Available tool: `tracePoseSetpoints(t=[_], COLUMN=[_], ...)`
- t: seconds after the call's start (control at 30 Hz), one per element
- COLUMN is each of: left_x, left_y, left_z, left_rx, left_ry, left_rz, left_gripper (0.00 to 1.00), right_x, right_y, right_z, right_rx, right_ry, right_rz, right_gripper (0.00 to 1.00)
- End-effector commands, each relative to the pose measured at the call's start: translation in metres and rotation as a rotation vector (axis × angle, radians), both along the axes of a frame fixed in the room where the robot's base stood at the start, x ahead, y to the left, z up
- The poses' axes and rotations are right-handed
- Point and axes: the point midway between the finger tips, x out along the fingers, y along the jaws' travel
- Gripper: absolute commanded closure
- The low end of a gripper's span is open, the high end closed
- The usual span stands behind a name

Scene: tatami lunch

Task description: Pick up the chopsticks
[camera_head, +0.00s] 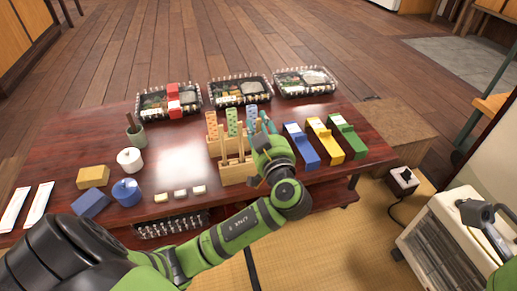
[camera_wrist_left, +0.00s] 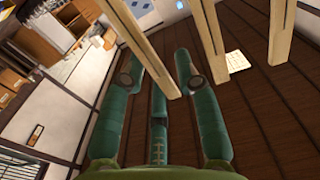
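Pale wooden sticks (camera_head: 240,145) stand upright in a light wooden rack (camera_head: 238,174) at the table's middle front. I cannot tell whether these are chopsticks or rack posts. Two long white packets (camera_head: 37,204) lie at the table's left end; their contents are hidden. My left gripper (camera_head: 263,126) is at the rack's right side. Contact is not clear.
Patterned upright pieces (camera_head: 232,122) stand behind the rack. Blue, yellow and green boxes (camera_head: 324,142) are right of my gripper. Three lunch trays (camera_head: 240,90) line the back edge. A white lidded pot (camera_head: 130,160) and blue pot (camera_head: 126,192) stand left. A heater (camera_head: 440,235) is on the floor.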

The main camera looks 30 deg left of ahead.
Motion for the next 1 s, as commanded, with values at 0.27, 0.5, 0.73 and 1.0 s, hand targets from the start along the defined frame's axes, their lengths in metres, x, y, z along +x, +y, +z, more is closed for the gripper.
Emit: tracePoseSetpoints(t=[0.27,0.5,0.73,1.0], left_x=[0.000,0.000,0.000,0.000], left_y=[0.000,0.000,0.000,-0.001], left_z=[0.000,0.002,0.025,0.066], left_rx=[0.000,-0.001,-0.003,-0.004], left_ry=[0.000,0.000,-0.002,-0.003], left_rz=[0.000,0.000,0.000,-0.001], left_gripper=[0.93,0.94,0.94,0.94], right_x=[0.000,0.000,0.000,-0.002], right_y=[0.000,0.000,-0.002,-0.003], right_z=[0.000,0.001,-0.004,-0.013], right_rx=[0.000,0.000,0.005,0.009], right_ry=[0.000,-0.001,0.039,0.107], right_rz=[0.000,0.001,0.001,0.006], right_gripper=[0.33,0.33,0.33,0.33])
